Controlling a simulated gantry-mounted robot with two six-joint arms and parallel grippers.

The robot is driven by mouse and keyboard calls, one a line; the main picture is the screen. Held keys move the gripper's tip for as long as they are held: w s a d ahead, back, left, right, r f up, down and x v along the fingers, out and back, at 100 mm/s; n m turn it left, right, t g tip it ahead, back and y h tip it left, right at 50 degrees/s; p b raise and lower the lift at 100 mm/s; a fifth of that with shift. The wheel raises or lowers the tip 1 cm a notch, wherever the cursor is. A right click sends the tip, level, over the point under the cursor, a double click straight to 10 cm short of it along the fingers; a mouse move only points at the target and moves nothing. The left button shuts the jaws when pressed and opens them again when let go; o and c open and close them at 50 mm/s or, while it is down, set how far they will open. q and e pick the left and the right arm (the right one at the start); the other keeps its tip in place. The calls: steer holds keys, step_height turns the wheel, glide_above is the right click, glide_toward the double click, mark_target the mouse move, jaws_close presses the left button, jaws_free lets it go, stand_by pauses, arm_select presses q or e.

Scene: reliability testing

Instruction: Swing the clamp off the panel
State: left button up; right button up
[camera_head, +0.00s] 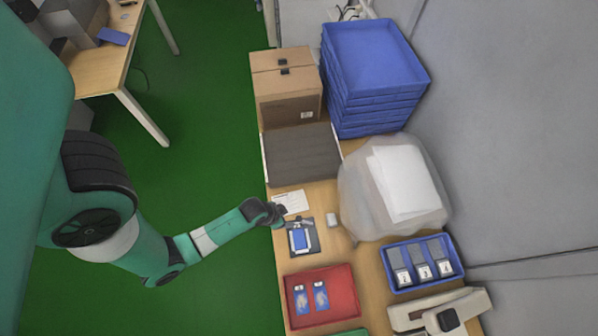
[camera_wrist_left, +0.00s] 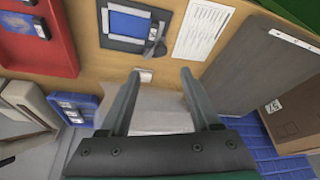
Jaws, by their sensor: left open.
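The panel (camera_head: 301,239) is a small blue-screened piece on a dark fixture on the bench. In the left wrist view the panel (camera_wrist_left: 128,23) shows at the top. The clamp (camera_wrist_left: 155,42) is a grey lever with a rounded dark end, lying at the right edge of the panel; whether it presses on it I cannot tell. My left gripper (camera_head: 286,216) is beside the fixture's upper left in the head view. In the wrist view its two fingers (camera_wrist_left: 157,74) are spread with nothing held, apart from the clamp. My right gripper is not in view.
A small white block (camera_head: 331,219) sits right of the fixture. A red tray (camera_head: 347,308) and a blue tray (camera_head: 456,279) hold parts. A translucent bag (camera_head: 357,205), grey foam block (camera_head: 302,154), cardboard box (camera_head: 287,103) and stacked blue crates (camera_head: 378,97) crowd the bench. A paper sheet (camera_wrist_left: 200,28) lies nearby.

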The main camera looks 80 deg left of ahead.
mark_target(299, 219)
arm_select(q)
steer(key=b+x, duration=0.5)
steer(key=x, duration=0.7)
steer(key=shift+a+r+b, duration=0.1)
steer(key=shift+b, duration=0.25)
steer(key=shift+w, duration=0.1)
jaws_close()
